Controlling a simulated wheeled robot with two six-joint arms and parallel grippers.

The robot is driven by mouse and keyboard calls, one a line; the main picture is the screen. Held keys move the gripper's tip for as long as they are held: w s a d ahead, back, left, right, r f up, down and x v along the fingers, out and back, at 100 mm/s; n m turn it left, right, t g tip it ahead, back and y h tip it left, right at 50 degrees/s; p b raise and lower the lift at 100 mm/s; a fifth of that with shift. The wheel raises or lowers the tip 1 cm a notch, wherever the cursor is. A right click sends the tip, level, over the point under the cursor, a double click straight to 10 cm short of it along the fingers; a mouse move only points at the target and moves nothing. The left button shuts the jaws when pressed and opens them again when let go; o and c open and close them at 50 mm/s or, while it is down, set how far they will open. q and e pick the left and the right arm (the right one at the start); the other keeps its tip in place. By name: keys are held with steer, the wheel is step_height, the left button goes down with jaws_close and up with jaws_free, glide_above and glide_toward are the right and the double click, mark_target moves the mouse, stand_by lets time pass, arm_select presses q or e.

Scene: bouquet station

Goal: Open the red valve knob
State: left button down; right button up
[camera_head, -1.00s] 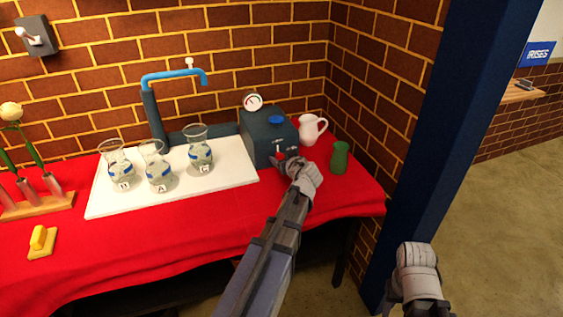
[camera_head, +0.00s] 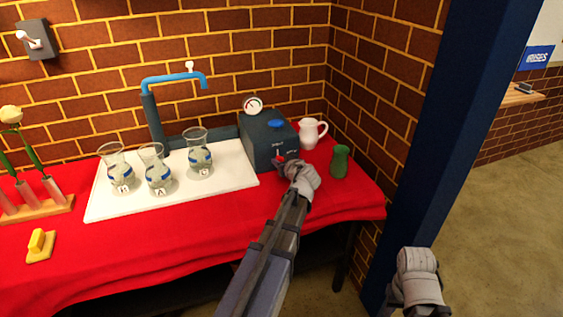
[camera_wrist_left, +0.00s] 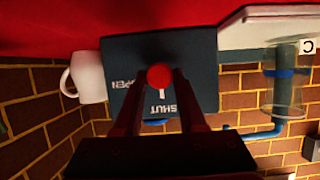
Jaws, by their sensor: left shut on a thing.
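The red valve knob (camera_wrist_left: 159,77) is on the front of a dark teal box (camera_head: 257,150), which has a blue cap on top. My left gripper (camera_head: 284,165) is at the box front, shut on the knob. In the left wrist view, the fingers (camera_wrist_left: 158,100) lie on both sides of the knob. The panel, seen upside down there, reads SHUT beyond the knob and OPEN to its left.
A white jug (camera_head: 310,133) and a green vase (camera_head: 340,161) stand close right of the box. Several lettered flasks (camera_head: 158,176) stand on a white board (camera_head: 230,183) under a blue tap (camera_head: 172,76). A gauge (camera_head: 253,104) is above the box. A blue post (camera_head: 430,130) rises at right.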

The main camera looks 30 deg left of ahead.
arm_select(q)
steer(key=shift+m, duration=0.3)
steer(key=shift+w+d+f+m+g+y+b, duration=0.1)
steer(key=shift+m+g+y+b, duration=0.15)
steer(key=shift+m, duration=0.25)
steer(key=shift+w+d+f+m+g+y+b, duration=0.1)
steer(key=shift+m+g+y+b, duration=0.05)
steer(key=shift+m+g+y, duration=0.3)
steer(key=m+g+y+b, duration=0.1)
steer(key=m+b, duration=0.1)
steer(key=m, duration=0.1)
steer(key=shift+f, duration=0.15)
steer(key=m+y+b, duration=0.1)
steer(key=m, duration=0.1)
steer(key=m+g+y+b, duration=0.1)
steer(key=m+b, duration=0.1)
steer(key=shift+w+d+f+y, duration=0.1)
steer(key=shift+f+y, duration=0.1)
steer(key=shift+y, duration=0.1)
steer(key=shift+m+y+b, duration=0.9)
steer(key=shift+m+b, duration=0.9)
steer(key=shift+m, duration=0.15)
steer(key=c, duration=0.5)
jaws_free()
